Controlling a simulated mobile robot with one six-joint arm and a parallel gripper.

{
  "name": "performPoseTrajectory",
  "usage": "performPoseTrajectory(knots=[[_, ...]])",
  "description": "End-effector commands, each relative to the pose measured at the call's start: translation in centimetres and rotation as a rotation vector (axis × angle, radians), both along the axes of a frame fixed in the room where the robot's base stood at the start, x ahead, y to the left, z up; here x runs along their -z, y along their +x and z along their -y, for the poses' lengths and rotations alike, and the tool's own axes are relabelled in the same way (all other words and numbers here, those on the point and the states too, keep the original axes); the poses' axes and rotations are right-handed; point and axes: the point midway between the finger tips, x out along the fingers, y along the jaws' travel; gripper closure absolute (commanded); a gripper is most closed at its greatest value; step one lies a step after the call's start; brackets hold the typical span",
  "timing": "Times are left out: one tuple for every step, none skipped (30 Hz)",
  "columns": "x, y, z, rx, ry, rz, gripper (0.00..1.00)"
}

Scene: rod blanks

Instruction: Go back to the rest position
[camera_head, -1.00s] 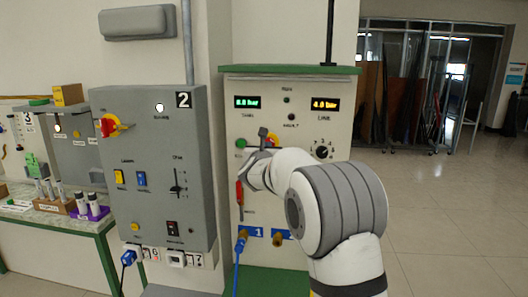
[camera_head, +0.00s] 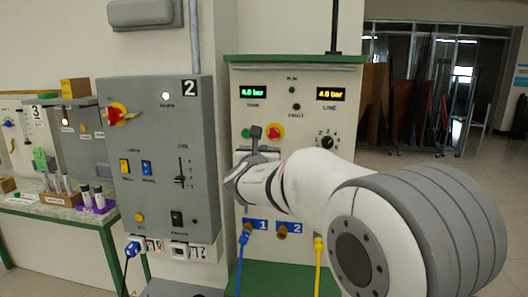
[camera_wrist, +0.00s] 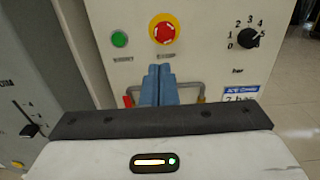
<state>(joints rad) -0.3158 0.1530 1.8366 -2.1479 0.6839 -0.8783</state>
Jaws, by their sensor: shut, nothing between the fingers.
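My gripper (camera_wrist: 158,82) shows in the wrist view with its two blue-grey fingers together and nothing between them. It points at the cream panel (camera_wrist: 200,70), below the red emergency button (camera_wrist: 164,31) and the green button (camera_wrist: 119,39). A handle with a red part at its left end (camera_wrist: 127,101) lies behind the fingers; I cannot tell whether they touch it. In the head view my gripper (camera_head: 255,135) is in front of the cream panel, left of the red button (camera_head: 274,131), and my arm reaches in from the right.
The grey box numbered 2 (camera_head: 150,210) stands close on the left. A blue hose (camera_head: 239,265) and a yellow hose (camera_head: 318,265) hang from the panel's lower ports. A bench (camera_head: 60,208) with rods is at far left. Open floor (camera_head: 420,170) lies at right.

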Motion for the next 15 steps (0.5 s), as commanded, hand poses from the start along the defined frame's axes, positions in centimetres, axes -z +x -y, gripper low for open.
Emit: performPoseTrajectory(knots=[[0.0, 0.0, 0.0, 0.0, 0.0, 0.0, 1.0], [0.0, 0.0, 0.0, 0.0, 0.0, 0.0, 1.0], [0.0, 0.0, 0.1, 0.001, 0.002, 0.0, 1.0], [0.0, -0.1, 0.2, 0.005, 0.008, 0.0, 1.0], [0.0, -0.2, 0.4, 0.011, 0.02, -0.001, 1.0], [0.1, -0.5, 1.0, 0.026, 0.048, -0.003, 1.0], [0.2, -0.9, 1.6, 0.043, 0.078, -0.005, 1.0], [0.4, -1.4, 2.3, 0.064, 0.12, -0.007, 1.0], [0.7, -2.2, 3.6, 0.102, 0.189, -0.011, 1.0], [1.1, -3.0, 4.6, 0.135, 0.252, -0.013, 1.0], [1.5, -3.9, 5.8, 0.175, 0.32, -0.017, 1.0], [2.2, -5.3, 7.3, 0.231, 0.422, -0.018, 1.0], [2.8, -6.4, 8.5, 0.277, 0.5, -0.019, 1.0], [3.5, -7.6, 9.6, 0.326, 0.581, -0.017, 1.0], [4.4, -9.2, 10.9, 0.39, 0.687, -0.014, 1.0]])
